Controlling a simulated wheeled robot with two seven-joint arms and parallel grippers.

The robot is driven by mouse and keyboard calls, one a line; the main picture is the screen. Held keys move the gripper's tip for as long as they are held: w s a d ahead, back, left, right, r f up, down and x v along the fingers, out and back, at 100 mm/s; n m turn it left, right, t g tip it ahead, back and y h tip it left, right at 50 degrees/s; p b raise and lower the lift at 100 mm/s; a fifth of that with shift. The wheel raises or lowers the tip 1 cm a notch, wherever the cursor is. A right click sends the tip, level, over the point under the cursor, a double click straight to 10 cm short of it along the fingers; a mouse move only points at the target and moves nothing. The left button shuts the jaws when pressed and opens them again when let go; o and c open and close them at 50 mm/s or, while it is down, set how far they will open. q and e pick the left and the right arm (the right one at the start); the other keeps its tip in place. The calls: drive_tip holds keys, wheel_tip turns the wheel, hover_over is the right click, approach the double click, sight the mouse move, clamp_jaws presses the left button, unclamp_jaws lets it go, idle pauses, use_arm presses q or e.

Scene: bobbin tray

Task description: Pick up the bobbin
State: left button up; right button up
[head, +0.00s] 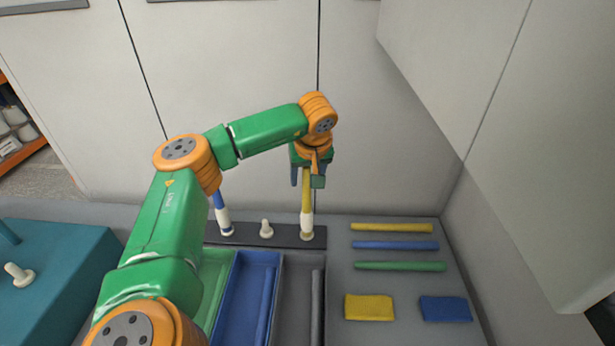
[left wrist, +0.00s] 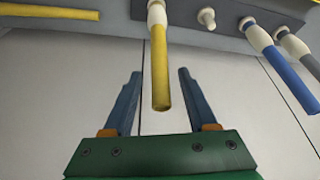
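A yellow bobbin (head: 306,195) with a cream base stands upright on a dark rack (head: 285,238) at the back of the table. It also shows in the left wrist view (left wrist: 159,65). My left gripper (head: 308,182) is over the bobbin's upper end. In the wrist view my left gripper (left wrist: 157,74) has its two blue fingers spread, one on each side of the bobbin's free end, with gaps on both sides. A blue bobbin (head: 221,212) stands further left on the rack, and the wrist view also shows a grey bobbin (left wrist: 298,48). My right gripper is not in view.
An empty cream peg (head: 266,229) stands between the yellow and blue bobbins. Green, blue (head: 232,300) and grey trays lie in front of the rack. Yellow, blue and green (head: 400,266) rods and two pads (head: 369,308) lie at right. A teal block (head: 60,255) is at left.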

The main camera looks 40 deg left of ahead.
use_arm(q)
drive_tip(key=shift+s+r, duration=0.1)
clamp_jaws()
idle(1.1)
